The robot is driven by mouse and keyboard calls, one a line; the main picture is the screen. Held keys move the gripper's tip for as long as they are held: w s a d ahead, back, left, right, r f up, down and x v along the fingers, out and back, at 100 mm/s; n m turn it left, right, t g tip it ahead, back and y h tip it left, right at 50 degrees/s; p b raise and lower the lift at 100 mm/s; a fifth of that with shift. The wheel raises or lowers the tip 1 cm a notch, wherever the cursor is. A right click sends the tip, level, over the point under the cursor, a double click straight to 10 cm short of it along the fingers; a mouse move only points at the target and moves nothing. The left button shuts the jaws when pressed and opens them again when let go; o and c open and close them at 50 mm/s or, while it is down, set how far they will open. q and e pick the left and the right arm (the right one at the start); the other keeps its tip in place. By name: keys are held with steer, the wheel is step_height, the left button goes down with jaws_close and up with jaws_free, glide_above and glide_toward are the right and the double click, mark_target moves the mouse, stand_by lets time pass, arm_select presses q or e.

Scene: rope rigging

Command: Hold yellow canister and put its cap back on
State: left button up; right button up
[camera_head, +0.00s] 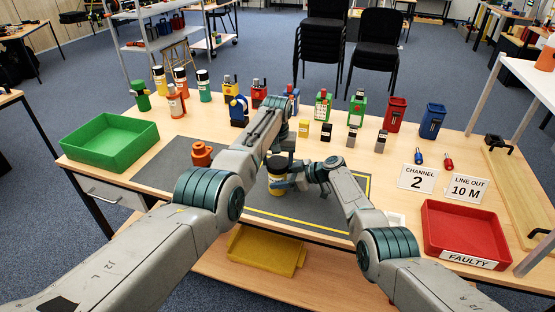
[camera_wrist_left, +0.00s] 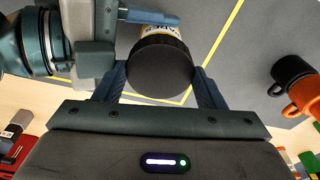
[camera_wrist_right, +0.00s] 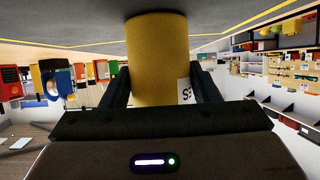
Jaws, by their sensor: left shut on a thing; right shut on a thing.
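The yellow canister (camera_head: 276,188) stands upright over the grey mat in the head view, with its black cap (camera_head: 277,163) at its top. My right gripper (camera_head: 302,176) is shut on the canister's side; the right wrist view shows the yellow body (camera_wrist_right: 157,60) between both fingers, with part of a white label. My left gripper (camera_head: 281,150) is above, shut on the black cap, which fills the space between its fingers in the left wrist view (camera_wrist_left: 160,68). The cap lines up with the canister below; whether it is fully seated I cannot tell.
An orange cup-like thing (camera_head: 202,153) stands on the mat to the left. A green tray (camera_head: 110,143) is at the left and a red tray marked FAULTY (camera_head: 463,233) at the right. Several bottles and devices line the back. The mat's front part is largely clear.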

mark_target(281, 161)
arm_select(q)
steer(key=shift+s+d+r, duration=0.1)
steer(key=shift+d+r, duration=0.05)
steer(key=shift+d, duration=0.25)
arm_select(e)
steer(key=shift+f, duration=0.15)
